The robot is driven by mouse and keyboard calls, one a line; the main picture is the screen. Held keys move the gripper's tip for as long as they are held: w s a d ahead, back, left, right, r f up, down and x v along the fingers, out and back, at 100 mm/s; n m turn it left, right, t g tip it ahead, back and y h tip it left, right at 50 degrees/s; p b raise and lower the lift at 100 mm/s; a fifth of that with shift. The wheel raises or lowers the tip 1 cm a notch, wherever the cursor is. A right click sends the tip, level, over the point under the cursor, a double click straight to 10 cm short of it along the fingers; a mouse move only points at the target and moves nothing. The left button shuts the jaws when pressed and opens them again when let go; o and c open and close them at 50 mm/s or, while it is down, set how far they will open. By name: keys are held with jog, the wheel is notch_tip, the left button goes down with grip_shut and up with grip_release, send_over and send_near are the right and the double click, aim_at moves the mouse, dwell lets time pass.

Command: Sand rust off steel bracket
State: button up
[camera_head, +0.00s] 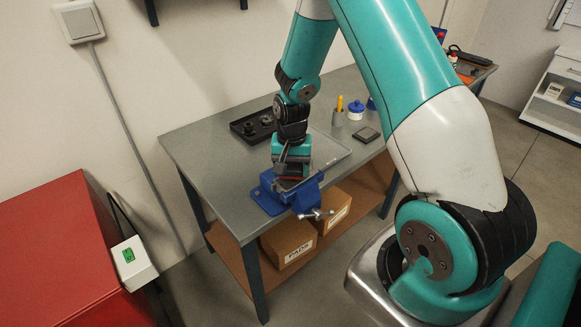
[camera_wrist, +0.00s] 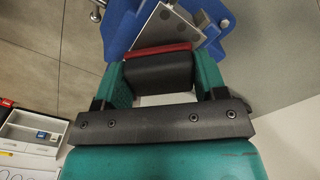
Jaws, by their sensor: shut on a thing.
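My gripper (camera_head: 291,150) is over the front of the workbench, just above the blue vise (camera_head: 269,200). In the wrist view my gripper (camera_wrist: 159,78) is shut on a dark block with a red face (camera_wrist: 160,49), which looks like a sanding block. Rust on the bracket is hard to make out. In the head view my gripper mostly hides the bracket.
On the bench (camera_head: 200,150) are a black tray (camera_head: 245,128) of dark parts, a shallow grey tray (camera_head: 335,152), a pencil cup (camera_head: 338,117), a blue-lidded jar (camera_head: 356,110) and a dark square pad (camera_head: 367,135). Cardboard boxes (camera_head: 287,243) sit below. A red cabinet (camera_head: 55,240) stands left.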

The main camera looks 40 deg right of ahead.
jog(key=shift+f+b, duration=0.5)
jog(key=shift+f, duration=0.25)
jog(key=shift+d+r, duration=0.1)
jog(key=shift+d, duration=1.1)
jog(key=shift+w+d, duration=0.1)
jog(key=shift+d, duration=0.85)
jog(key=shift+c, duration=1.1)
jog(key=shift+a+r, duration=0.1)
jog(key=shift+a, duration=2.05)
jog(key=shift+r+p, duration=2.45)
jog(key=shift+r, duration=0.5)
